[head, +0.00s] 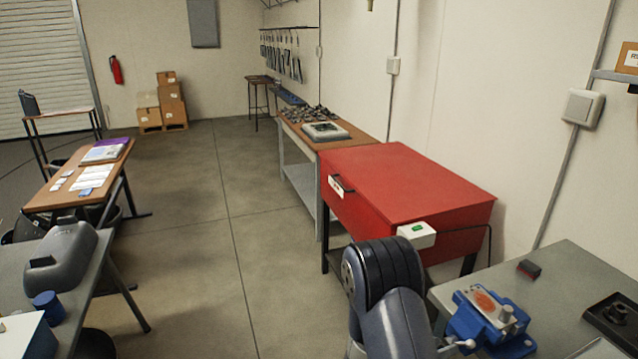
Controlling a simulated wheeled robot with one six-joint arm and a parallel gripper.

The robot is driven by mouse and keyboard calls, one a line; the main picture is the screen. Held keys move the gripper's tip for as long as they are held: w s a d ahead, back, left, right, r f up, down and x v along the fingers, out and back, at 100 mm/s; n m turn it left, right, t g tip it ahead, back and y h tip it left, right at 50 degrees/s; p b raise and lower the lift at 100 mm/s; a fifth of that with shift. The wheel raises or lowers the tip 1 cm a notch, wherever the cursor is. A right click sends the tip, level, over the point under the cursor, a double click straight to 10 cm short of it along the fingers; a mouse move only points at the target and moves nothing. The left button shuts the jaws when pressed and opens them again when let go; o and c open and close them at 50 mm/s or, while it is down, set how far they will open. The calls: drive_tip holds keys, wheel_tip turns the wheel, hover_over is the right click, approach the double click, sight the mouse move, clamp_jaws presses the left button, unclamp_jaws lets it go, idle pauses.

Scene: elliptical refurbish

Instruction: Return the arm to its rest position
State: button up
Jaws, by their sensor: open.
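My arm (388,300) rises from the bottom edge, right of centre, as dark grey, rounded links. It stands in front of the red cabinet and left of the grey workbench. My gripper is not visible in the head view, so I see neither its fingers nor anything near them.
A red cabinet (410,185) with a small white box (417,235) stands beyond my arm. A grey bench (575,275) at right bears a blue vise (490,318) and a black tray (615,320). A left table holds a grey housing (65,255). The middle floor (205,245) is clear.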

drive_tip(key=m+b, duration=0.1)
drive_tip(key=m, duration=0.4)
drive_tip(key=shift+m, duration=0.3)
idle(0.4)
